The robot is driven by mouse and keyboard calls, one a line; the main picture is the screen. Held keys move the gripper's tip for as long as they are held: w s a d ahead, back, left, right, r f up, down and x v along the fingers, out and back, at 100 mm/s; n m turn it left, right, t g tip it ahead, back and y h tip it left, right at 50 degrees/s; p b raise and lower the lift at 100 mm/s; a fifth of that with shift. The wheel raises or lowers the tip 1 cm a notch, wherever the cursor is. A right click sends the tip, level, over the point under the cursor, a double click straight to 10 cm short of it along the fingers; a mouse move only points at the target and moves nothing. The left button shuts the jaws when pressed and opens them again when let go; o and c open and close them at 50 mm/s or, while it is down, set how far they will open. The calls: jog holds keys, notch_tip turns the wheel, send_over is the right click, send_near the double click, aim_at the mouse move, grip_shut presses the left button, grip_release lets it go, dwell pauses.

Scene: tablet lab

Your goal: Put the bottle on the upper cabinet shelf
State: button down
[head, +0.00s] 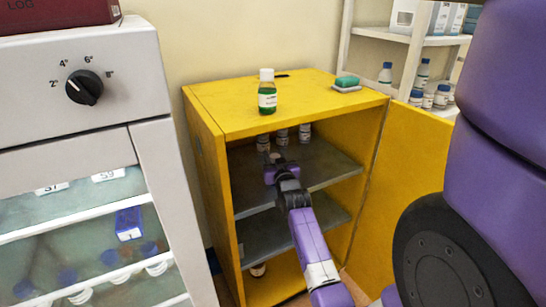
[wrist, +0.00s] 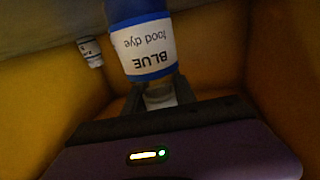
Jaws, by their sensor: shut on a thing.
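My gripper (head: 275,163) reaches into the open yellow cabinet (head: 205,150), at the height of the upper grey shelf (head: 330,165). In the wrist view, my gripper (wrist: 160,94) is shut on the white cap end of a bottle (wrist: 146,45). This bottle is blue with a white label reading "BLUE food dye", upside down in that picture. In the head view the held bottle is hard to make out behind my gripper. I cannot tell whether it touches the shelf.
Several small bottles (head: 282,137) stand at the back of the upper shelf; one (wrist: 90,52) shows in the wrist view. A green bottle (head: 267,92) and a sponge (head: 347,82) sit on the cabinet top. The door (head: 405,190) stands open at right. A lower shelf (head: 300,232) lies below.

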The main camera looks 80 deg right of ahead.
jog(key=c, duration=1)
grip_release()
jog(key=shift+r, duration=0.1)
jog(key=v, duration=1.2)
jog(key=shift+p, duration=0.3)
